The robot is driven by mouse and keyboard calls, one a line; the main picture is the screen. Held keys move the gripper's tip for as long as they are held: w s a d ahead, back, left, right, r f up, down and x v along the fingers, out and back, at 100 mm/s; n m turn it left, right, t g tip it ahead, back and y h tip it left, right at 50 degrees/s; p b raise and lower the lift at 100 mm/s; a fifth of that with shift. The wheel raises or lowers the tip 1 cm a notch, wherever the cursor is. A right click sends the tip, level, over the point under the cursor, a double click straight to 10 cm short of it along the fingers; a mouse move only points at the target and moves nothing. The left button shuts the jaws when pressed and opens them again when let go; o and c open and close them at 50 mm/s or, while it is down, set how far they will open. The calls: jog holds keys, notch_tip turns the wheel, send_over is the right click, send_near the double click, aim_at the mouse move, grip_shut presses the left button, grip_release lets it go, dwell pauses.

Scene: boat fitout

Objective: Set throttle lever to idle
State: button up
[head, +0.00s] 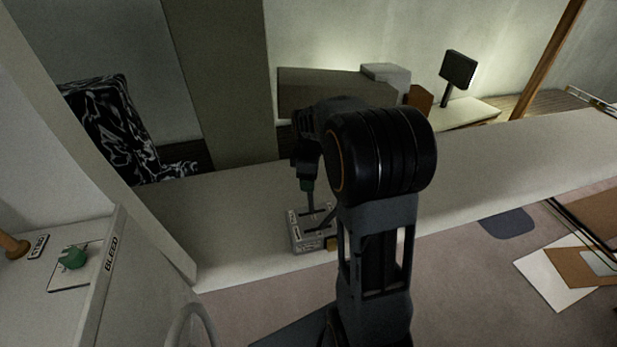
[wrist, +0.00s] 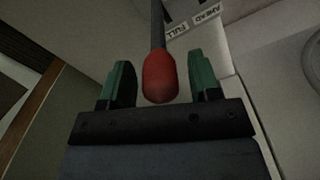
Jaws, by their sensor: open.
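The throttle box (head: 304,238) is a grey block on the long pale bench, with slots and small labels on its top. In the wrist view the throttle lever (wrist: 158,35) is a dark rod ending in a red knob (wrist: 159,77). The knob sits between the two green finger pads of my gripper (wrist: 159,82), with gaps on both sides. Labels reading "AHEAD" and "FULL" (wrist: 195,24) lie beside the rod. In the head view my gripper (head: 307,186) is just above the box; my arm hides part of the box and the knob.
The pale bench (head: 240,215) runs across the view. At left, a panel has a green knob (head: 72,258) and a "BLEED" label (head: 112,254). A patterned seat (head: 110,125) stands behind the bench. A dark screen (head: 458,68) stands at the back right.

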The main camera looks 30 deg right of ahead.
grip_shut()
dwell(0.6)
